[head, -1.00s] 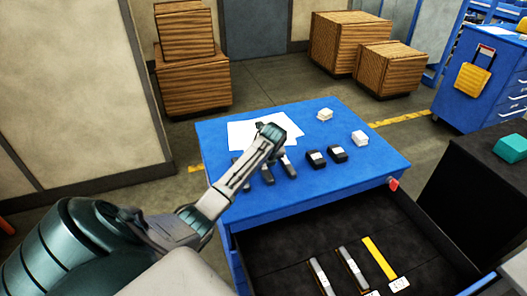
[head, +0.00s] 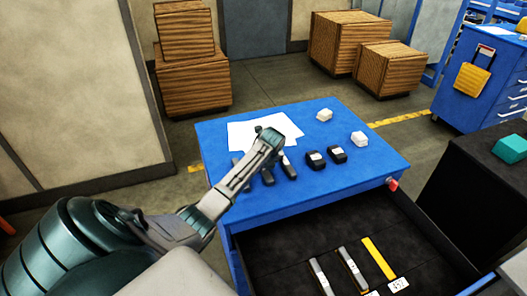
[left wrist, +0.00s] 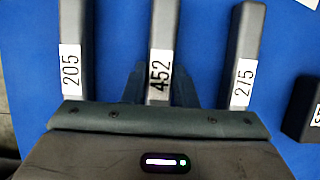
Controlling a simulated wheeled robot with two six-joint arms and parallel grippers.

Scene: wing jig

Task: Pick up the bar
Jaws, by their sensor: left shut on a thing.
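Three dark grey bars lie side by side on the blue table top. I cannot tell any gap beneath bar 452. My right gripper is not in view.
The blue table (head: 325,185) also bears white sheets (head: 240,135), two black blocks (head: 337,155) and two white blocks (head: 359,138). Below its front edge, an open drawer (head: 290,240) holds two grey bars and a yellow bar (head: 377,257).

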